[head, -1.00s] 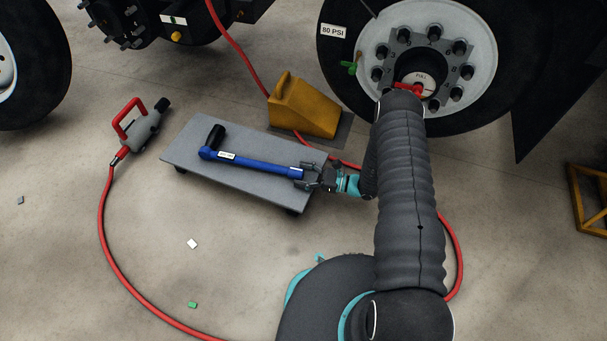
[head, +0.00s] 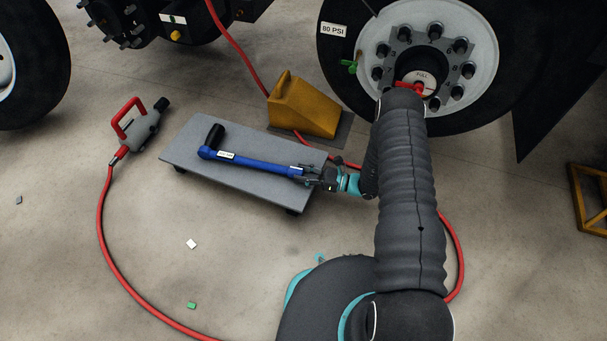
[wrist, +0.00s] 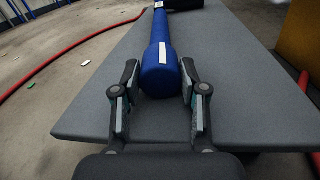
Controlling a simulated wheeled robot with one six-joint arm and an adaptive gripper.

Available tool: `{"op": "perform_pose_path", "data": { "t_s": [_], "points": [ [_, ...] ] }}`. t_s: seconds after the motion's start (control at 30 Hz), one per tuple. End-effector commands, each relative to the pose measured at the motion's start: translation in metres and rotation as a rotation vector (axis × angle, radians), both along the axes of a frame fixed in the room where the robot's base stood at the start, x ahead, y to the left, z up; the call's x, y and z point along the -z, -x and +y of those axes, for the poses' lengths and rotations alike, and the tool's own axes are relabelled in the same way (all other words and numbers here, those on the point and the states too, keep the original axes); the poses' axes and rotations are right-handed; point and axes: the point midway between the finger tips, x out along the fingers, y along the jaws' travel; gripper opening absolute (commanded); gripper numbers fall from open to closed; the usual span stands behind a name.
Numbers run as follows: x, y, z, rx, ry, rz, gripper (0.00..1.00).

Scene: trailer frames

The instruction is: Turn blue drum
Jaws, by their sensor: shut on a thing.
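A blue bar-shaped tool (head: 250,165) with a black upright cylinder at its far-left end lies on a low grey board (head: 245,190). My gripper (head: 304,173) is at the bar's right end, with its fingers shut on it. In the wrist view, the bar's blue end (wrist: 160,75) sits between the two fingertips (wrist: 160,82), one on each side, and the grey board (wrist: 100,110) spreads beneath. The bar still lies along the board. No blue drum shows in either view.
A yellow wheel chock (head: 303,105) stands behind the board, near a big wheel (head: 480,55) with a studded hub. A red hose (head: 101,235) loops over the floor from a grey tool with a red handle (head: 138,128). A yellow frame (head: 588,200) is at the right edge.

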Motion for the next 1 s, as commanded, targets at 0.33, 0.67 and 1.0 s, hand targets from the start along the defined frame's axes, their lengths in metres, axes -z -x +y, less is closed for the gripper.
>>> {"op": "perform_pose_path", "data": {
  "t_s": [0.33,0.67,1.0],
  "points": [
    [0.000,0.000,0.000,-0.001,0.001,0.000,0.68],
    [0.000,0.003,-0.012,0.003,0.000,0.000,0.68],
    [0.000,0.020,-0.074,0.004,0.001,0.000,0.68]
  ]
}}
